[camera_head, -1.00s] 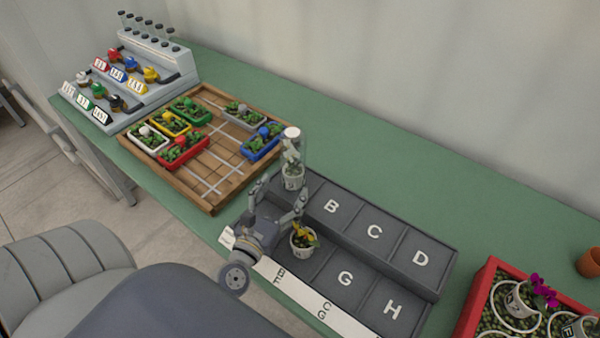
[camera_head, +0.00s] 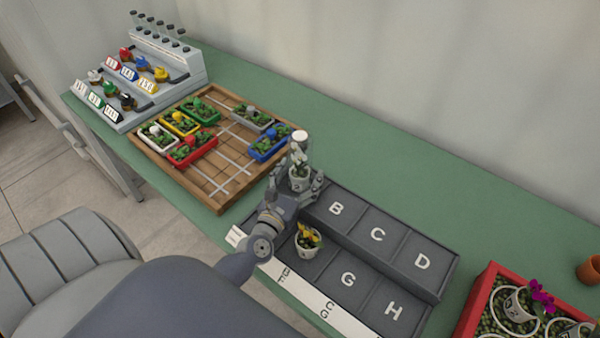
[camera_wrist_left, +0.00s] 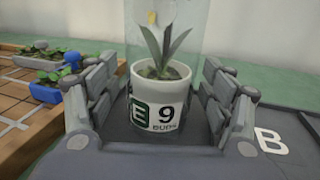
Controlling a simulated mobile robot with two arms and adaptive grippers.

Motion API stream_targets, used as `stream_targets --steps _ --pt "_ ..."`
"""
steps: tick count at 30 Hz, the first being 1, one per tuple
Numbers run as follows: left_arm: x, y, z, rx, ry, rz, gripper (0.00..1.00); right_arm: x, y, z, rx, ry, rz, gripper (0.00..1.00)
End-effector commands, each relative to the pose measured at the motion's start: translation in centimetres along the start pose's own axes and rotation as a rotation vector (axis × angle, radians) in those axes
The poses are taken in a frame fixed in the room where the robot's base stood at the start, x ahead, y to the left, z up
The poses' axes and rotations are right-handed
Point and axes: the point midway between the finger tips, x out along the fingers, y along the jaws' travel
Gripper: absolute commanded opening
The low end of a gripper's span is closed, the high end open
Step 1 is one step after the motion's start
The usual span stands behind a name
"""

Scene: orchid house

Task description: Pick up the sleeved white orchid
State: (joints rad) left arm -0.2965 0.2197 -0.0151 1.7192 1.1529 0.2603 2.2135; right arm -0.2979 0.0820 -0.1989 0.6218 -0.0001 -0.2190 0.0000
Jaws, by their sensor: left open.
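The sleeved white orchid (camera_head: 300,178) stands upright in a white pot at the left end of the back row of the dark lettered rack. Its clear sleeve rises around the plant. In the left wrist view the pot (camera_wrist_left: 158,112) carries a label with an E, a 9 and small lettering. My left gripper (camera_head: 298,190) is open, with one finger on each side of the pot. In the wrist view its fingers (camera_wrist_left: 158,105) flank the pot, and small gaps seem to show. The flower is cut off at the top there. My right gripper is not in view.
A yellow-flowered pot (camera_head: 308,243) stands in the front row, close to my left gripper. The rack (camera_head: 418,262) has empty cells B, C, D, G and H. A wooden tray (camera_head: 220,207) with coloured planters lies to the left. A red crate (camera_head: 467,318) is at right.

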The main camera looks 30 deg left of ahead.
Motion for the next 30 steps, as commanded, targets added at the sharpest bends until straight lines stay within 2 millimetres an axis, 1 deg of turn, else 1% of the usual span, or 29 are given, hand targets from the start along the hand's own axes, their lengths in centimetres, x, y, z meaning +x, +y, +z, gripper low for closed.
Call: stream_targets --steps 3,4,5,6,8,9,11,20,23,26,30 --pt "0.0 0.0 0.0 0.0 0.0 0.0 0.74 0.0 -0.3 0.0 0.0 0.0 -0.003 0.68" --pt "0.0 0.0 0.0 0.0 0.0 0.0 0.72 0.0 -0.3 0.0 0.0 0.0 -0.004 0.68" --pt "0.0 0.0 0.0 0.0 0.0 0.0 0.65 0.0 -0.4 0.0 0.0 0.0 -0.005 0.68" --pt "0.0 0.0 0.0 0.0 0.0 0.0 0.56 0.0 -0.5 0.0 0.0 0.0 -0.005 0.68" --pt "0.0 0.0 0.0 0.001 0.0 0.0 0.43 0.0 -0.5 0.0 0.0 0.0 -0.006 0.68" --pt "0.0 0.0 0.0 0.001 0.0 0.0 0.34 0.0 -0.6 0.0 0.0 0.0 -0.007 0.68" --pt "-0.1 0.0 0.0 0.0 0.0 0.0 0.21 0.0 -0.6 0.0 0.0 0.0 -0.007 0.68" --pt "0.0 0.0 0.1 0.0 -0.001 0.0 0.21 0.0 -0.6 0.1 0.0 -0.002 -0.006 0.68" --pt "0.0 0.0 0.4 -0.001 -0.001 0.001 0.21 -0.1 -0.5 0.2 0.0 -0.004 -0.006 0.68" --pt "0.0 0.0 1.2 -0.002 -0.002 0.002 0.21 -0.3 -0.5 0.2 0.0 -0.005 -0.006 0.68" --pt "0.0 0.0 3.2 -0.004 -0.004 0.004 0.21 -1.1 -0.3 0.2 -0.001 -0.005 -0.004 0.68"
